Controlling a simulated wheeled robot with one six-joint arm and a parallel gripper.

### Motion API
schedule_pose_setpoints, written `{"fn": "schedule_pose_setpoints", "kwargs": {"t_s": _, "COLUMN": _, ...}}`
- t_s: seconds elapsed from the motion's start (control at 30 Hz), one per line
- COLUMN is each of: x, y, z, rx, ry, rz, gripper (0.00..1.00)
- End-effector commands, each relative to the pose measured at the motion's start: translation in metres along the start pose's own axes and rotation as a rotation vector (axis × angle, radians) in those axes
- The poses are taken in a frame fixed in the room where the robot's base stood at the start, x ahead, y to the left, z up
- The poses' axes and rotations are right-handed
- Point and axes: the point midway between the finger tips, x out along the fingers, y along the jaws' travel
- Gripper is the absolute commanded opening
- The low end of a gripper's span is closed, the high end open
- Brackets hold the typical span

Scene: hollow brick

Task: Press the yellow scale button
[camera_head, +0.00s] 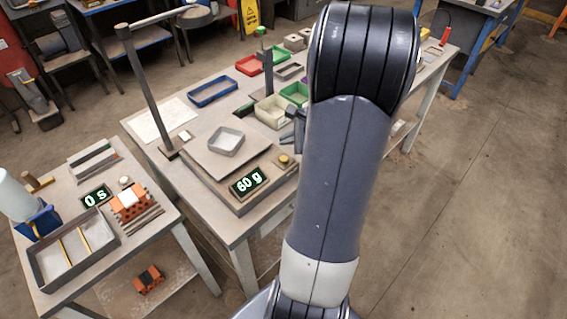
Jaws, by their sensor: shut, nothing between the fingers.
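The yellow scale button (284,160) sits on the front right corner of the scale (222,163), beside its display (248,181), which reads 60 g. A small grey tray (226,141) rests on the scale's plate. My gripper (288,137) shows as a dark shape left of my arm, just behind and above the button in the picture. It is shut and empty, and I see a gap between it and the button. My arm hides part of the gripper and the table behind it.
A post with an overhead arm (143,85) stands left of the scale. Blue (213,92), red (249,65) and green (294,94) trays lie behind it. A side table at left holds a timer display (96,197) reading 0 s, orange bricks (131,204) and a large tray (42,267).

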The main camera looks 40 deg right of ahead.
Motion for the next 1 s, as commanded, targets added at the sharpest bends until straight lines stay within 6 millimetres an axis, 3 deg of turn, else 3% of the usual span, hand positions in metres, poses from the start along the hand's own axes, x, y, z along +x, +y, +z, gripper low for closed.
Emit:
{"fn": "schedule_pose_setpoints", "kwargs": {"t_s": 0.1, "x": 0.017, "y": 0.012, "z": -0.012, "rx": 0.001, "ry": 0.000, "rz": 0.000, "gripper": 0.00}}
{"fn": "schedule_pose_setpoints", "kwargs": {"t_s": 0.3, "x": 0.028, "y": 0.020, "z": -0.020, "rx": 0.001, "ry": 0.000, "rz": 0.000, "gripper": 0.00}}
{"fn": "schedule_pose_setpoints", "kwargs": {"t_s": 1.0, "x": 0.028, "y": 0.021, "z": -0.021, "rx": 0.000, "ry": 0.000, "rz": 0.000, "gripper": 0.00}}
